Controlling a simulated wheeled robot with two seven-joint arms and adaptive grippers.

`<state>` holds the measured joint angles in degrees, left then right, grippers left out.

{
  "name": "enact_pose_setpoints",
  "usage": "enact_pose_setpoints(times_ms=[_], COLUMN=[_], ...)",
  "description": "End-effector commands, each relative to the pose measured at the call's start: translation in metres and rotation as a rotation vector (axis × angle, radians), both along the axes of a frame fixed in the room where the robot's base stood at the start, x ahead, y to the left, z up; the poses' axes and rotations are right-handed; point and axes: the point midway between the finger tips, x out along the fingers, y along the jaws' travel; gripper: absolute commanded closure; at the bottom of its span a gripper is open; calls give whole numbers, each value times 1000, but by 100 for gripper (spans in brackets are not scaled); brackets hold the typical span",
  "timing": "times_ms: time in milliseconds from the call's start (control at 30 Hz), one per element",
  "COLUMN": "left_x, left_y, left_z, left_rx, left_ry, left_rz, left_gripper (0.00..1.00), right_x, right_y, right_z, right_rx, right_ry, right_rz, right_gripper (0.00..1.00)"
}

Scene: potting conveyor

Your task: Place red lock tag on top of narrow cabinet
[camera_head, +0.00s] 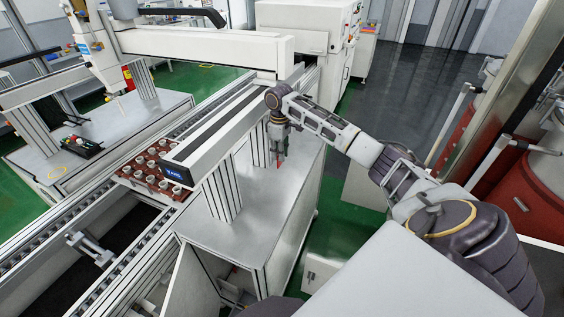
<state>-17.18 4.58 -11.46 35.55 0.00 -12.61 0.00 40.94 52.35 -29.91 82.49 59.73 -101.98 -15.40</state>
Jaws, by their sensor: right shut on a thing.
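My right gripper (279,157) points down in the middle of the view, at the end of my right arm. It is shut on a small red piece, the red lock tag (280,164), of which only a bit shows below the fingers. The gripper and tag appear over the grey top of a white cabinet (238,240) beside the conveyor. I cannot tell the tag's height above that top, or whether they touch. I cannot tell for sure that this is the narrow cabinet. My left gripper is not in view.
Metal posts (221,192) rise from the cabinet top, under a long beam (215,130). A brown tray (150,180) of several small pots sits on the conveyor at left. A white machine (310,25) stands behind. Red drums (520,190) stand at right. The cabinet top's front is clear.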

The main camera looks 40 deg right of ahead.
Motion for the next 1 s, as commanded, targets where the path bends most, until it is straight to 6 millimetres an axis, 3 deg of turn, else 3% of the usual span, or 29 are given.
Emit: enact_pose_setpoints(times_ms=[567,1000], left_x=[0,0], left_y=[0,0], left_z=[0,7], left_rx=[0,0], left_ry=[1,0], left_rz=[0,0], left_gripper=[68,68], right_x=[0,-1], right_y=[-3,-2], right_z=[0,-42], right_rx=[0,0], right_ry=[0,1], right_rz=[5,6], right_gripper=[96,96])
